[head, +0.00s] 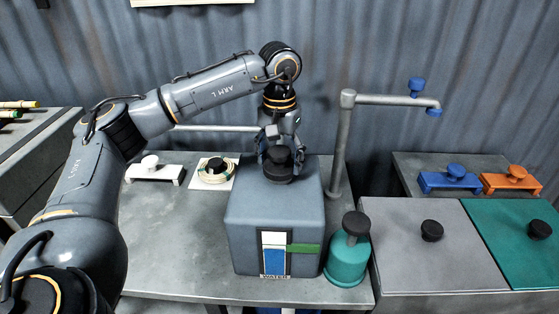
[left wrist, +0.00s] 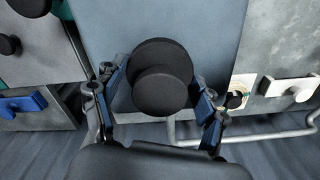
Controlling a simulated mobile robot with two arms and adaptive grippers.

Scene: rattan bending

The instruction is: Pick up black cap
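The black cap (head: 278,170) sits on top of the grey-blue water tank (head: 245,205), near the back of its top face. In the left wrist view the black cap (left wrist: 160,92) shows as a wide disc with a smaller round knob on it. My left gripper (head: 277,150) points down over the cap. In the left wrist view the fingers of my left gripper (left wrist: 160,100) stand open on either side of the knob, with small gaps visible. The cap's contact with the tank is partly hidden by the gripper. My right gripper is in neither view.
A teal vessel (head: 346,260) with a black knob stands right of the tank, below a grey pipe (head: 342,150) with blue valves. Grey (head: 430,270) and teal (head: 515,255) lidded boxes lie right. A coil (head: 214,176) and a white handled piece (head: 152,172) lie behind left.

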